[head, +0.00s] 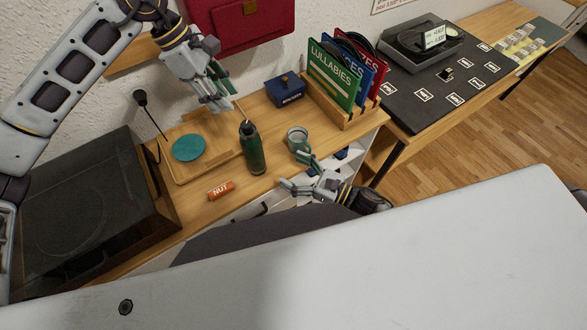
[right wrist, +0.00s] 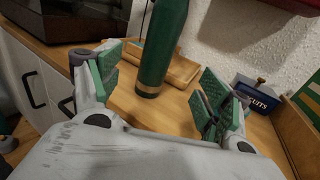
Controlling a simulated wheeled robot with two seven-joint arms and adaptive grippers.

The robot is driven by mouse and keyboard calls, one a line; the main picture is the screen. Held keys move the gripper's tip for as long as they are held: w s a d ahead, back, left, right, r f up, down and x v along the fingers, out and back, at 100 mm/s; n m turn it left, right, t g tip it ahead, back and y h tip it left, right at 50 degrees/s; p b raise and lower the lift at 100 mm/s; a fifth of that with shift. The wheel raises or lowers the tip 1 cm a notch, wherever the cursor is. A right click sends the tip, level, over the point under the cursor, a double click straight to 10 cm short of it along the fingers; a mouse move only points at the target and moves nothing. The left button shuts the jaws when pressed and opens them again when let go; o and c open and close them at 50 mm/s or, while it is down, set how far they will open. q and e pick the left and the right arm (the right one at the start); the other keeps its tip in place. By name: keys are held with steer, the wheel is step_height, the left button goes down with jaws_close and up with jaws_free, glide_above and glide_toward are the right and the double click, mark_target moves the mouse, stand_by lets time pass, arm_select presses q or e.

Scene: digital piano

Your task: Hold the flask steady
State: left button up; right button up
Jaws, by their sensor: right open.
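The flask (head: 251,152) is a dark green bottle with a dark top, standing upright on the wooden table. In the right wrist view the flask (right wrist: 163,45) stands ahead, between the directions of the two fingers and apart from them; its top is cut off. My right gripper (head: 294,172) is open and empty, to the right of the flask, with green pads on its fingers (right wrist: 156,92). My left gripper (head: 219,94) hangs above the back of the table, left of and behind the flask, pointing down. Its finger gap is too unclear to judge.
A wooden tray (head: 218,155) with a teal disc (head: 189,148) lies left, and an orange NUT bar (head: 221,191) in front. A blue box (head: 285,90) and record rack (head: 345,113) stand behind.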

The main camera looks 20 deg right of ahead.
mark_target(262, 155)
steer(key=shift+w+a, duration=0.1)
steer(key=shift+w, duration=0.05)
steer(key=shift+x, duration=6.7)
steer(key=shift+a, duration=0.1)
steer(key=c, duration=1.6)
steer(key=shift+o, duration=0.2)
